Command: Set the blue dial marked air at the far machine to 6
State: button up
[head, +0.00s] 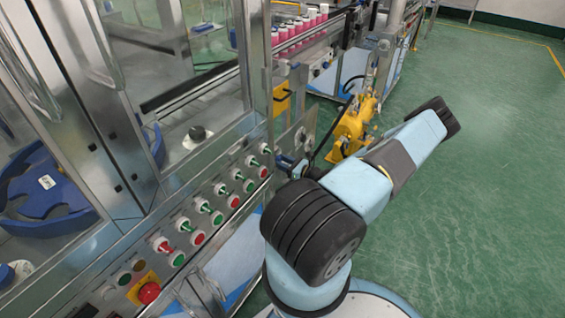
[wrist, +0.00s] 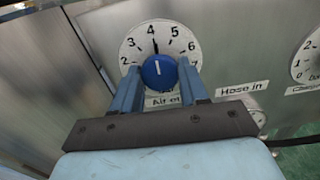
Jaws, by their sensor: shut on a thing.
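The blue dial (wrist: 158,72) sits on a round white scale (wrist: 133,42) on a metal panel in the wrist view. The scale shows numbers from 2 to 7. The label below is partly hidden by my fingers; "Air" shows. My gripper (wrist: 159,76) is shut on the dial, one blue finger on each side. In the head view my gripper (head: 291,164) reaches the panel at the machine's far end, and the dial cannot be made out there.
A row of red and green buttons (head: 215,205) lines the machine's near edge. A yellow machine part (head: 352,128) stands beyond my arm. Green floor (head: 480,150) lies open at right.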

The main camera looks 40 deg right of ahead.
jog(key=m, duration=0.6)
jog(key=shift+d+m, duration=0.25)
jog(key=shift+m, duration=0.05)
jog(key=shift+d+m, duration=0.1)
jog(key=shift+m, duration=3)
jog(key=shift+f, duration=0.1)
jog(key=o, duration=0.8)
jog(key=shift+o, duration=1.3)
jog(key=v, duration=1.3)
jog(key=shift+s, duration=0.35)
